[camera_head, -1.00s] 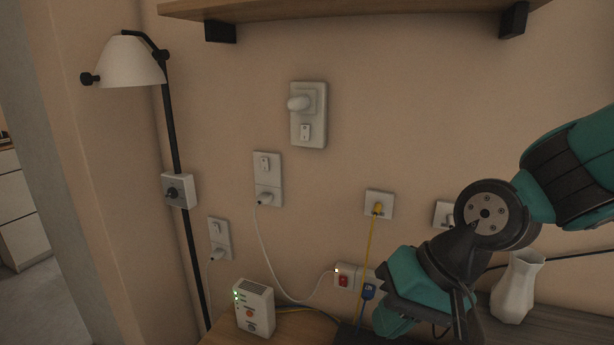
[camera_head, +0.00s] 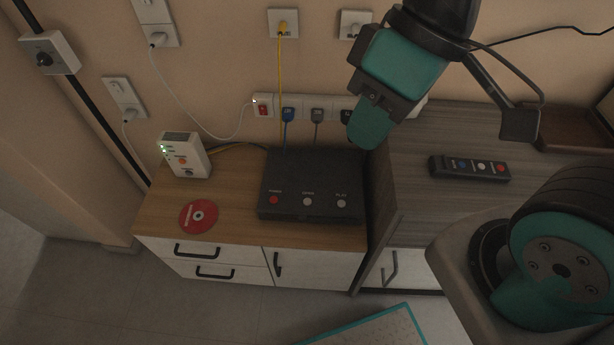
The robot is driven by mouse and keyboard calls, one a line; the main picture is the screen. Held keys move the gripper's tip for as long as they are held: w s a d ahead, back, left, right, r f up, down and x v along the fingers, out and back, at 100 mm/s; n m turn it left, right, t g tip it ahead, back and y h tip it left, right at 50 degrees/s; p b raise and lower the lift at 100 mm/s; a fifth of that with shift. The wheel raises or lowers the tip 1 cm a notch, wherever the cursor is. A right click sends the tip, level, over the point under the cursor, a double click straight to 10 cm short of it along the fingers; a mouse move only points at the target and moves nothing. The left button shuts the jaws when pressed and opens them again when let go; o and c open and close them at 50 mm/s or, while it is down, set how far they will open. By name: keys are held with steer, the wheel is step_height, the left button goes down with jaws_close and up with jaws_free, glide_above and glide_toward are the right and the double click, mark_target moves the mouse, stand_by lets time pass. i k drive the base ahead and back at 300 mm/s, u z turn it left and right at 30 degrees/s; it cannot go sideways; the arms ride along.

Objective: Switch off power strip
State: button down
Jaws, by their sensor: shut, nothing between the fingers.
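The white power strip (camera_head: 300,100) is fixed low on the wall, just above the back of the wooden cabinet. Its red switch (camera_head: 263,110) is at the left end, with a small lit indicator beside it. Blue and grey plugs sit in its sockets. My gripper (camera_head: 368,130) is shut and empty. It shows in front of the strip's right part and hides some of it, to the right of the red switch and apart from it.
A black box (camera_head: 312,190) with several buttons and a white device (camera_head: 185,156) with green lights stand on the cabinet (camera_head: 240,232). A red disc (camera_head: 198,215) lies in front. A remote (camera_head: 469,168) lies on the grey cabinet at right. A yellow cable (camera_head: 280,80) hangs down near the switch.

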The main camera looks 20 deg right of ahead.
mark_target(263, 110)
steer(key=z, duration=3.35)
steer(key=k, duration=1.9)
steer(key=u, duration=2.05)
steer(key=i, duration=0.5)
steer(key=u, duration=0.05)
